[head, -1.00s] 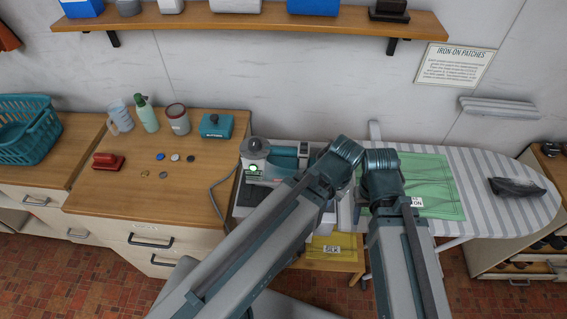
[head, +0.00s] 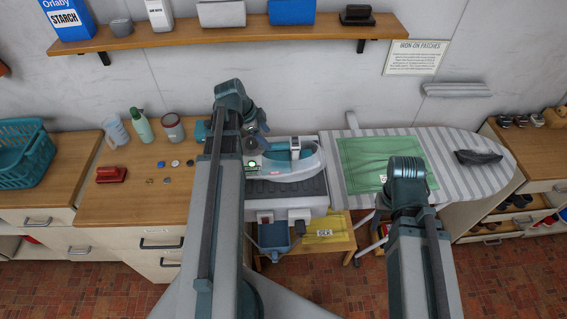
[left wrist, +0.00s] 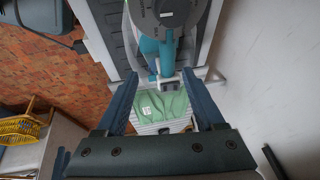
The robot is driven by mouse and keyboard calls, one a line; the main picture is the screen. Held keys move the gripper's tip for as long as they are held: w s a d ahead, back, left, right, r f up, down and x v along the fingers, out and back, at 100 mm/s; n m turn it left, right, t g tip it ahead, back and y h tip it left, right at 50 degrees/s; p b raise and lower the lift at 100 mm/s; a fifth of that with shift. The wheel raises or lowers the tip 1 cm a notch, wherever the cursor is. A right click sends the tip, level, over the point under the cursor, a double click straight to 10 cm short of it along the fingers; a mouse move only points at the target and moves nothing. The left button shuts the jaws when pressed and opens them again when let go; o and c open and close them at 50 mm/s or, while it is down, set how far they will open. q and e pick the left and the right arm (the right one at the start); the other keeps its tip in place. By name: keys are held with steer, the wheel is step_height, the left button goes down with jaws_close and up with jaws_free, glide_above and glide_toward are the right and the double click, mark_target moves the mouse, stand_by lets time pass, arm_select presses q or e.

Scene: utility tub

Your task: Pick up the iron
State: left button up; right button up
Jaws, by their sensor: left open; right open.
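The iron (head: 298,160), teal and white with a raised handle, rests on a grey ribbed station (head: 290,190) left of the ironing board. My left gripper (head: 262,127) is over the station's left part, mostly hidden by its own arm. In the left wrist view my left gripper (left wrist: 160,80) is open and empty. The teal part of the iron (left wrist: 150,50) shows beyond and between its fingers, apparently apart from them. My right arm is bent at the right of the head view, in front of the ironing board; its gripper does not show.
The striped ironing board (head: 470,185) carries a green cloth (head: 370,160) and a dark cloth (head: 478,157). A yellow cloth (head: 328,228) lies on a low stool in front. A blue-grey part (head: 274,238) hangs at the station's front. Bottles and a red brush (head: 111,174) stand left.

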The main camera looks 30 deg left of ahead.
mark_target(273, 146)
arm_select(q)
steer(key=shift+a+r+m, duration=0.25)
steer(key=shift+a+m, duration=0.05)
steer(key=shift+a, duration=0.4)
steer(key=b+x, duration=0.7)
steer(key=x, duration=0.1)
steer(key=shift+w+f+b, duration=0.15)
steer(key=shift+f+b, duration=0.05)
steer(key=shift+b, duration=0.15)
steer(key=shift+w+b+x, duration=0.2)
steer(key=shift+b+x, duration=1)
steer(key=shift+x, duration=0.2)
steer(key=shift+w+b+x, duration=0.15)
steer(key=shift+b+x, duration=1)
steer(key=shift+x, duration=0.25)
steer(key=shift+d+r, duration=0.15)
steer(key=shift+r, duration=0.15)
jaws_close()
